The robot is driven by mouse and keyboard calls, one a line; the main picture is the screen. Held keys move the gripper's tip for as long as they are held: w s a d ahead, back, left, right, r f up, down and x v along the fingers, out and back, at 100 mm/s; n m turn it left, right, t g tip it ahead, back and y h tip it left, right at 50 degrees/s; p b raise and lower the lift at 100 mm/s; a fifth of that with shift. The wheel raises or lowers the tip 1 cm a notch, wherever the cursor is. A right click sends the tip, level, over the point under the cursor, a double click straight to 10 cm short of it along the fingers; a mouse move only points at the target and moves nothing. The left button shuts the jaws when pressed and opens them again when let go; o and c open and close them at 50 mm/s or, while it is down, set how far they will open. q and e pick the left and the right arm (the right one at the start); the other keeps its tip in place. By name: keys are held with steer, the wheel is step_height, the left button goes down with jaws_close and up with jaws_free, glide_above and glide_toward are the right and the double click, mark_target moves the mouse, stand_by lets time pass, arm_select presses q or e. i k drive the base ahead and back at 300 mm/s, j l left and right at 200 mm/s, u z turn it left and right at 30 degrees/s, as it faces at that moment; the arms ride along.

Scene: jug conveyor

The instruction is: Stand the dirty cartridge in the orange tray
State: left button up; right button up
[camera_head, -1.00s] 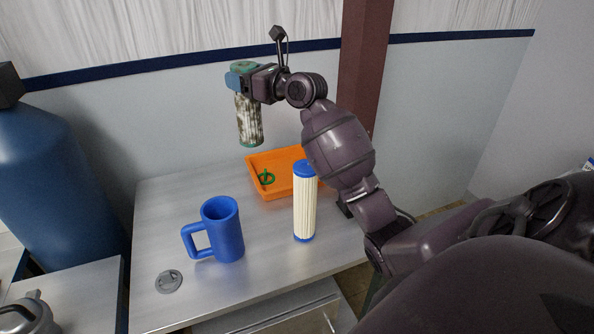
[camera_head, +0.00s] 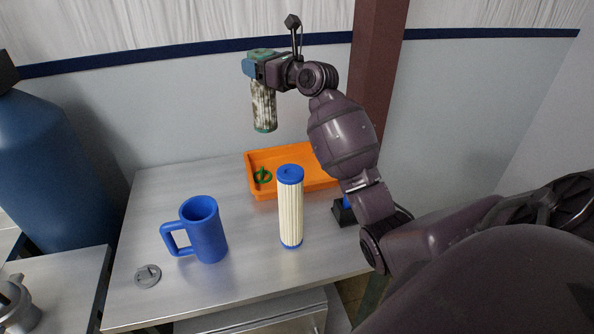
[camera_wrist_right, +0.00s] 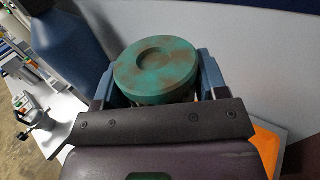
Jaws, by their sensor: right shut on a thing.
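The dirty cartridge (camera_head: 263,105) is brown-stained with green end caps and hangs upright in the air. My right gripper (camera_head: 259,66) is shut on its top end. In the right wrist view its green cap (camera_wrist_right: 156,70) sits between the two blue fingers. The orange tray (camera_head: 258,189) lies on the table at the back, below and slightly right of the cartridge, which is well above it. A small green ring-like object (camera_head: 262,175) lies in the tray's left part. My arm hides part of the tray's right side. My left gripper is not in view.
A clean white cartridge with blue caps (camera_head: 290,212) stands upright in front of the tray. A blue mug (camera_head: 205,232) stands left of it. A grey disc (camera_head: 148,276) lies at the front left. A blue tank (camera_head: 50,175) stands far left. The table's back left is clear.

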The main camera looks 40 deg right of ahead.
mark_target(311, 169)
steer(key=l+u, duration=0.1)
steer(key=l, duration=0.35)
steer(key=k+l+u, duration=0.1)
steer(key=l, duration=0.3)
steer(key=k+l, duration=0.15)
steer(key=l, duration=0.3)
steer(key=u, duration=0.05)
